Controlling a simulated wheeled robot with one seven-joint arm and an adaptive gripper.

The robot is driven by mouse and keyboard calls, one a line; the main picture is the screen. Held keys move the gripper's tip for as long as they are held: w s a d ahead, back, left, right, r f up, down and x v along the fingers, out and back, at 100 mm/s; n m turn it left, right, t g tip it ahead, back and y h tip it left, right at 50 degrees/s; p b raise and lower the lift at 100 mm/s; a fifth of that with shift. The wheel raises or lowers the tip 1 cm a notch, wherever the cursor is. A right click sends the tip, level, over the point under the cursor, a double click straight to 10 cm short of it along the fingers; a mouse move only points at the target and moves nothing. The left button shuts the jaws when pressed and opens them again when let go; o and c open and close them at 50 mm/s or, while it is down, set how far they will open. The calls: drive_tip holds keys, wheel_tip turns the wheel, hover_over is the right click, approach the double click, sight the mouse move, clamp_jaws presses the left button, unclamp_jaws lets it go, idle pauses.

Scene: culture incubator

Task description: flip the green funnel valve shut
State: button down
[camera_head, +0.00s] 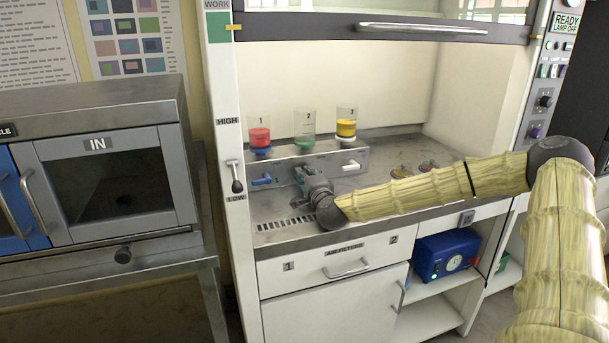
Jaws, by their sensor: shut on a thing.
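The green funnel (304,141), marked 2, stands in the middle of the rack, a clear cylinder with green at its lower part. My gripper (301,175) is at the rack's front below this funnel, shut on the green valve's handle. The gripper hides most of that valve, so its angle cannot be told. The blue valve (262,181) sits to the left under the red funnel (260,139). The white valve (351,166) sits to the right under the yellow funnel (346,125).
The hood's glass sash (390,27) is raised above my arm. Dishes (402,170) lie on the hood floor to the right, behind my forearm. A slotted vent (286,223) is at the front left. A lever (236,178) is on the hood's left post.

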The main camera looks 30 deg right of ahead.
drive_tip(key=c, duration=1.4)
unclamp_jaws()
drive_tip(key=shift+f, duration=0.1)
drive_tip(key=shift+c, duration=0.2)
drive_tip(key=v, duration=1.2)
drive_tip(key=shift+d, duration=0.1)
